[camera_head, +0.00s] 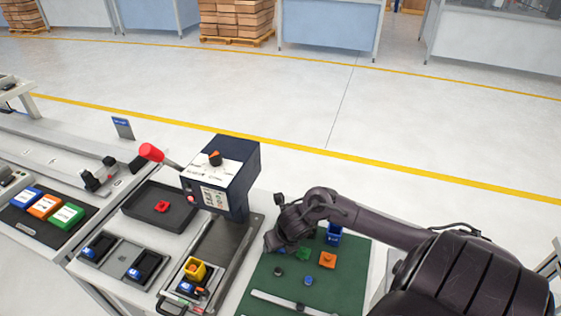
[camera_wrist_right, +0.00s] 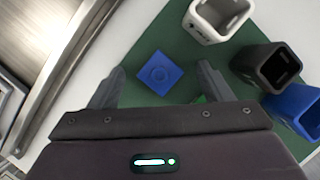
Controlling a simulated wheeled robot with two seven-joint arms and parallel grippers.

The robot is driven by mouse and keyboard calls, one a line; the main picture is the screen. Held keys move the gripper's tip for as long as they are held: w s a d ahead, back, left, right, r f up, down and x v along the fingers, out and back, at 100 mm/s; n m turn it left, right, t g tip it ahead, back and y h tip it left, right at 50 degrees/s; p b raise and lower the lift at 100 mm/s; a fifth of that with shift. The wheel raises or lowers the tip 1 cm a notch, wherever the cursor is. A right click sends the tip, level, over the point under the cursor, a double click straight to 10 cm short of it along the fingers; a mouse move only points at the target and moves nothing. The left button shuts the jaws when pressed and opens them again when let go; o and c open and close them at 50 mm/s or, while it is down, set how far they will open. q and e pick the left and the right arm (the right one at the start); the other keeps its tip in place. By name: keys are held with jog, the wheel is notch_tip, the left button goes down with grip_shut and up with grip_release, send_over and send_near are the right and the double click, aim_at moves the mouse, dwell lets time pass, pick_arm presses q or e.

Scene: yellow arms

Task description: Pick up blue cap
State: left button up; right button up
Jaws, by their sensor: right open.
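The blue cap (camera_wrist_right: 160,72) is a flat square piece with a round raised centre. It lies on the green mat (camera_head: 352,252) in the right wrist view, between and a little beyond my right gripper's fingertips. My right gripper (camera_wrist_right: 158,80) is open, its two dark fingers apart with nothing held. In the head view the right gripper (camera_head: 272,244) is over the mat's back left part and seems to hide this cap. My left gripper is not in view.
White (camera_wrist_right: 218,18), black (camera_wrist_right: 268,66) and blue (camera_wrist_right: 296,106) open boxes stand to the right in the wrist view. An orange piece (camera_head: 328,259), a small blue piece (camera_head: 308,280) and a black one (camera_head: 278,271) lie on the mat. A press machine (camera_head: 222,175) stands left.

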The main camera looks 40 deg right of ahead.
jog(key=c, duration=0.7)
jog(key=shift+c, duration=1.2)
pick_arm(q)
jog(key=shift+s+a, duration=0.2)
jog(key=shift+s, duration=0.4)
pick_arm(e)
jog(key=shift+r, duration=0.1)
